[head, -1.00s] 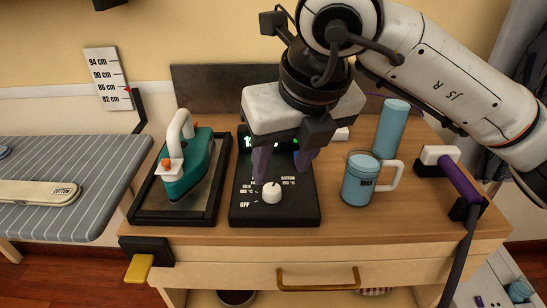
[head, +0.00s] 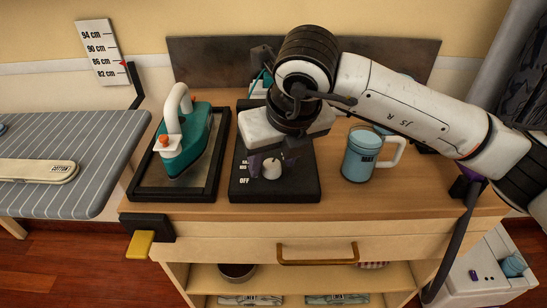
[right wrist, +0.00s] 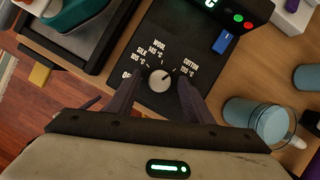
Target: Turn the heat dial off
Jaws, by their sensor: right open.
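The heat dial (head: 271,168) is a white round knob on a black control panel (head: 275,190) with OFF, SILK, WOOL and COTTON labels. In the right wrist view the dial (right wrist: 159,81) shows a small dark mark toward its upper right side, roughly toward COTTON. My right gripper (head: 272,165) is low over the panel, open, with its purple fingers on either side of the dial. In the right wrist view the fingers (right wrist: 157,98) are spread around the dial; I cannot tell if they touch it. My left gripper is not in view.
A teal iron (head: 184,140) stands on a black-framed tray (head: 142,190) left of the panel. A blue measuring cup (head: 360,158) is close on the right. A grey striped ironing board (head: 85,195) is at the far left. The drawer handle (head: 317,261) is below.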

